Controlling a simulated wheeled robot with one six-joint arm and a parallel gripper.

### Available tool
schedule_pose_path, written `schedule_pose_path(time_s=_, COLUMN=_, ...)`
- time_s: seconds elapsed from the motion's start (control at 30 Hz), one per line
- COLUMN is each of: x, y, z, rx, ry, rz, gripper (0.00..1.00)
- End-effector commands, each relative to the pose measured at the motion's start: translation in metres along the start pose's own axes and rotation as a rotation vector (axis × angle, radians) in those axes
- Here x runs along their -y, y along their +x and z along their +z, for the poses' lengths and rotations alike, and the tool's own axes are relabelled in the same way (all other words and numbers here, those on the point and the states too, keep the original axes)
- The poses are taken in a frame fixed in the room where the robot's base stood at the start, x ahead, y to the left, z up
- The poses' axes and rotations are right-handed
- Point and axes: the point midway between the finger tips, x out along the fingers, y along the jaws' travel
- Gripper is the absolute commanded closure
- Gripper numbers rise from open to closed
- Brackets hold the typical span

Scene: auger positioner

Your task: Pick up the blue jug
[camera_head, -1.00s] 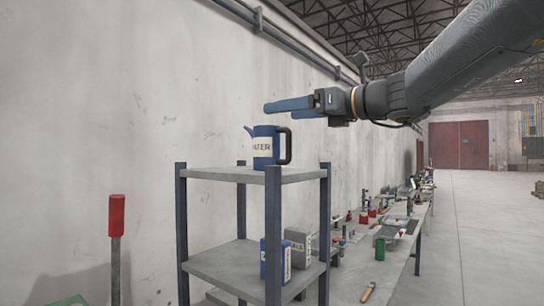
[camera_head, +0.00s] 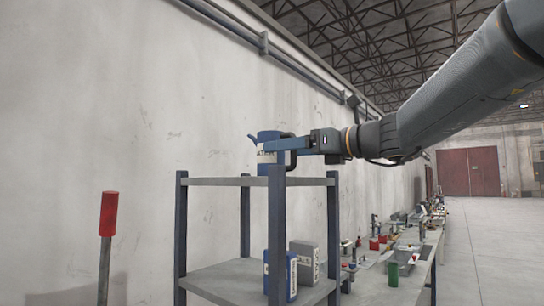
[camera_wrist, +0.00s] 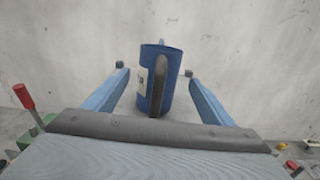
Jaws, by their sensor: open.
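The blue jug (camera_head: 267,139) stands upright on the top shelf of a grey rack. It has a white label, a spout at the left and a dark handle at the right. In the wrist view the jug (camera_wrist: 172,86) stands between the two blue fingers, its dark handle (camera_wrist: 159,86) facing the wrist. My gripper (camera_head: 285,145) is open and level with the jug; in the wrist view my gripper (camera_wrist: 160,82) shows a gap between each finger and the jug. In the head view the fingers hide part of the jug and its label.
The rack's top shelf (camera_head: 225,181) has dark corner posts. A blue box (camera_head: 290,277) and a grey box (camera_head: 304,262) stand on its lower shelf. A red-handled lever (camera_head: 108,214) rises at the left. A cluttered workbench (camera_head: 418,282) runs along the wall behind.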

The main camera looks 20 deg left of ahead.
Motion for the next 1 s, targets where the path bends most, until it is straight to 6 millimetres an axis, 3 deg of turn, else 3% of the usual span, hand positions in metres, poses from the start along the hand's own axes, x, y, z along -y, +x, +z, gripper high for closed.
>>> schedule_pose_path(time_s=0.43, x=-0.004, y=0.05, z=-0.004, rx=-0.001, ry=0.0, rz=0.001, gripper=0.23)
schedule_pose_path(time_s=0.7, x=-0.003, y=0.054, z=-0.006, rx=-0.001, ry=-0.001, rz=-0.001, gripper=0.25)
schedule_pose_path(time_s=1.0, x=-0.003, y=0.054, z=-0.005, rx=-0.001, ry=-0.001, rz=-0.001, gripper=0.76)
